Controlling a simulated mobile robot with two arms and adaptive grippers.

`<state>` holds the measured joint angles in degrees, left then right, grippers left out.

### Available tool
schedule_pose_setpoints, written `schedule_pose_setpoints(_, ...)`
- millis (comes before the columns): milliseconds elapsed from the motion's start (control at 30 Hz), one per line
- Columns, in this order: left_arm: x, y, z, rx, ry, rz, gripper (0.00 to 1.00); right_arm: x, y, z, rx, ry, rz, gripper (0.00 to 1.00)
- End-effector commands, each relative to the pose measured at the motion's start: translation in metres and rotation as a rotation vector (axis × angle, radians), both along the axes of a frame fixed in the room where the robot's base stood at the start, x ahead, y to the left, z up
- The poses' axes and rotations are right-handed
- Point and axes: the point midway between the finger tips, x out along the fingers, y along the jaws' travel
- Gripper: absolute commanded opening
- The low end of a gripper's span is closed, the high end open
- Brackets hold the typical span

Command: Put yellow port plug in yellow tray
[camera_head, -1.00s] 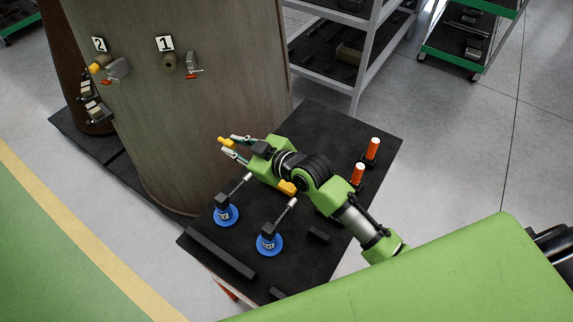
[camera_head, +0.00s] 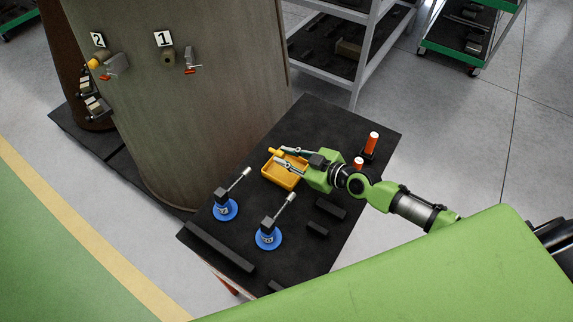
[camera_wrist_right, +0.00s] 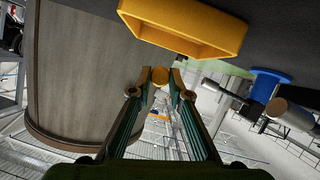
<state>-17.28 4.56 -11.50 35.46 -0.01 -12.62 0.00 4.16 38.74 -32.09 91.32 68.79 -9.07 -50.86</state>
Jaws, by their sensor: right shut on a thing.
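My right gripper (camera_head: 280,155) is shut on a yellow port plug (camera_head: 275,153), held at the fingertips. The plug also shows as a round yellow end between the fingers in the right wrist view (camera_wrist_right: 160,76). The yellow tray (camera_head: 285,184) sits on the black bench top, and the gripper's fingers pass above it. In the head view the plug appears at the tray's far edge. In the right wrist view the tray (camera_wrist_right: 187,30) is at the top, apart from the plug. My left gripper is not in view.
Two blue-based tools (camera_head: 226,209) (camera_head: 268,236) stand on the bench (camera_head: 330,115), left of and in front of the tray. Orange-topped items (camera_head: 373,140) stand behind my right arm. The large grey-brown cylinder (camera_head: 180,120) has a yellow plug (camera_head: 93,63) at the port labelled 2.

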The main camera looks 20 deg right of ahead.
Motion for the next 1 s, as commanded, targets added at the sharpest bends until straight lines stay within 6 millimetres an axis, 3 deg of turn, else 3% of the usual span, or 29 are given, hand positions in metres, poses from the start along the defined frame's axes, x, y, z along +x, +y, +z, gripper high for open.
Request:
schedule_pose_setpoints(33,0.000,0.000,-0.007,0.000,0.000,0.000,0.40,0.000,-0.002,-0.011,-0.001,0.002,-0.001,0.00)
schedule_pose_setpoints(200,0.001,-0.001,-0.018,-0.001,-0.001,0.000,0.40,0.000,-0.001,-0.031,-0.001,0.002,-0.001,0.00)
schedule_pose_setpoints(767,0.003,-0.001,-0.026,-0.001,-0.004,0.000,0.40,0.000,-0.001,-0.039,-0.001,0.000,0.000,0.00)
schedule_pose_setpoints(800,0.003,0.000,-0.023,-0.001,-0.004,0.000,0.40,0.000,-0.001,-0.037,-0.001,0.001,0.000,0.28)
schedule_pose_setpoints(833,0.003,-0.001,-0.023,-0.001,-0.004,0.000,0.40,0.000,-0.001,-0.037,-0.001,0.001,0.000,0.34)
schedule_pose_setpoints(1000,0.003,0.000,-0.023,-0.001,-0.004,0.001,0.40,0.000,-0.001,-0.037,-0.001,0.001,0.000,0.34)
